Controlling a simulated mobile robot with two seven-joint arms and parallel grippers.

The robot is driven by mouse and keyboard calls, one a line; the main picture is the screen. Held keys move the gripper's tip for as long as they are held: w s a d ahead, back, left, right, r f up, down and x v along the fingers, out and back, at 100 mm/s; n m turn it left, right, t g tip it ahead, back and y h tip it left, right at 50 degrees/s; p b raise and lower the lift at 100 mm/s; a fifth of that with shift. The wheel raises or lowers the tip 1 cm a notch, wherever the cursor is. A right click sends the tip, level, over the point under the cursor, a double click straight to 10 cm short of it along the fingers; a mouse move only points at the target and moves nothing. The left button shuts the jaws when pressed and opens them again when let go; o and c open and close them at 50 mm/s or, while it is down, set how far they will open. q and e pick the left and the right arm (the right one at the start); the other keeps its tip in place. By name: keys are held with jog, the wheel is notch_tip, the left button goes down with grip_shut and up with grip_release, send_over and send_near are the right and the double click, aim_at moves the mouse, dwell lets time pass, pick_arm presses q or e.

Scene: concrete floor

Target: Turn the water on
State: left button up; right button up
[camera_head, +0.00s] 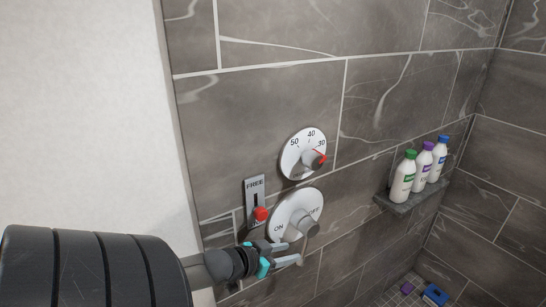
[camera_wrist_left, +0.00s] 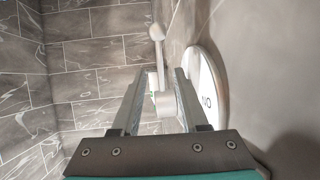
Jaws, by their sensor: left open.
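The round white water dial (camera_head: 281,212), marked ON at left and OFF at right, is on the tiled wall. Its grey knob and lever (camera_head: 309,229) stick out in front. My left gripper (camera_head: 294,252) is open at the dial's lower edge, with its fingers pointing right near the lever. In the left wrist view, a pale cylindrical part (camera_wrist_left: 165,104) shows between the open fingers (camera_wrist_left: 165,76). The dial face (camera_wrist_left: 208,92) is beside the right-hand finger. I cannot tell whether the fingers touch the lever. My right gripper is out of view.
A temperature dial (camera_head: 296,145) with a red pointer is above the water dial. A grey FREE plate (camera_head: 254,188) with a red slider (camera_head: 261,214) is to the left. Several bottles (camera_head: 425,163) stand on a corner shelf (camera_head: 398,207). Small blue and purple items (camera_head: 434,294) lie below.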

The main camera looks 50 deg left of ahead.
pick_arm(q)
jog(key=shift+p+v, duration=0.3)
jog(key=shift+v, duration=2.05)
